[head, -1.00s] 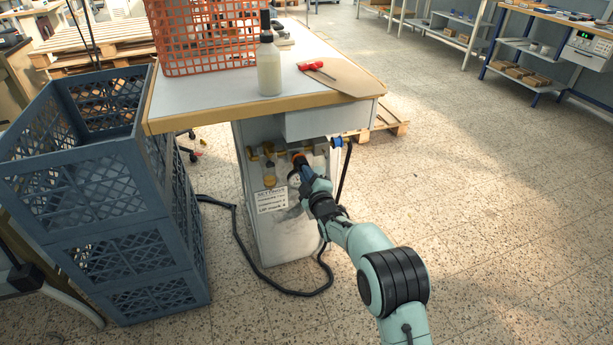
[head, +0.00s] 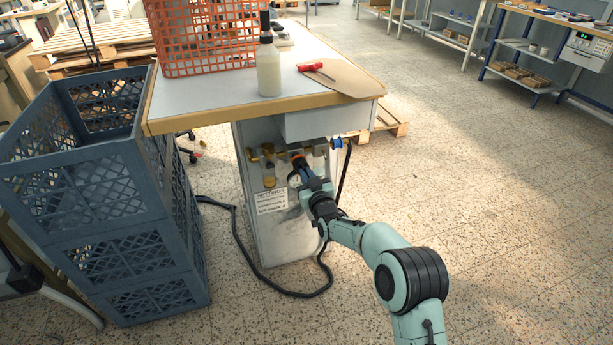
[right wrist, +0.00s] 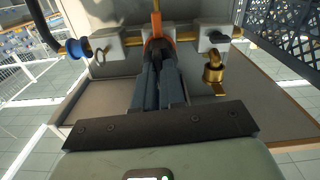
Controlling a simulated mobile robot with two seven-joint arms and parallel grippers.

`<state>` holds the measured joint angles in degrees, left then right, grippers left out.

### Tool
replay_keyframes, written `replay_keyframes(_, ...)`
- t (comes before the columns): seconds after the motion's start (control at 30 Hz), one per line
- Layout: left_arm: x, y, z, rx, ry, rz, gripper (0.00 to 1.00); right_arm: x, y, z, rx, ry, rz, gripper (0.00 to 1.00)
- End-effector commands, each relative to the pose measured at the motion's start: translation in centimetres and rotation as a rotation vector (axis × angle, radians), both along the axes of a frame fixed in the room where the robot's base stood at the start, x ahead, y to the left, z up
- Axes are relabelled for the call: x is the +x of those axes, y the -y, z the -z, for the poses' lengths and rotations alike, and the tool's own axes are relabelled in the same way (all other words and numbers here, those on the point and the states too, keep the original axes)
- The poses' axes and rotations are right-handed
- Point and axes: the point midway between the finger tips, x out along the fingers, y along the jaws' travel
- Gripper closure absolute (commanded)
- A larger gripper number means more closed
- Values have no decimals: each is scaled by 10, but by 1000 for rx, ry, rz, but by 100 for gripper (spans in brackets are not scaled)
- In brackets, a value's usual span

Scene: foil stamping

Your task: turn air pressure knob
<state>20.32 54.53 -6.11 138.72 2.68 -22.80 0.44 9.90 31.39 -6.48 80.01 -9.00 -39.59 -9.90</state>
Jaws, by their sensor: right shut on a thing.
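The air pressure knob, orange-red, sits on the brass air line fittings on the front of the workbench's cabinet. In the right wrist view the knob (right wrist: 158,47) is at the top middle, partly hidden by my fingers. My right gripper (right wrist: 160,55) is shut on the knob, its dark fingers reaching up to it. In the head view my right gripper (head: 303,170) meets the knob (head: 298,154) under the table edge. A round gauge (head: 294,180) beside it is partly covered by the gripper. My left gripper does not show.
A white settings label (head: 271,201) is on the cabinet below the fittings. A black hose (head: 237,240) loops on the floor. Stacked blue-grey crates (head: 100,215) stand at the left. An orange basket (head: 207,40) and a bottle (head: 268,68) stand on the table.

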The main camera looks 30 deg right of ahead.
Motion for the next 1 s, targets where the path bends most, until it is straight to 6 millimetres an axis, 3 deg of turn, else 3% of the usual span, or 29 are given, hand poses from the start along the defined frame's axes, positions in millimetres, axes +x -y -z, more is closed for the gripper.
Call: replay_keyframes(1.0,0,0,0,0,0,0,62,0,2,0,939,227,1,100)
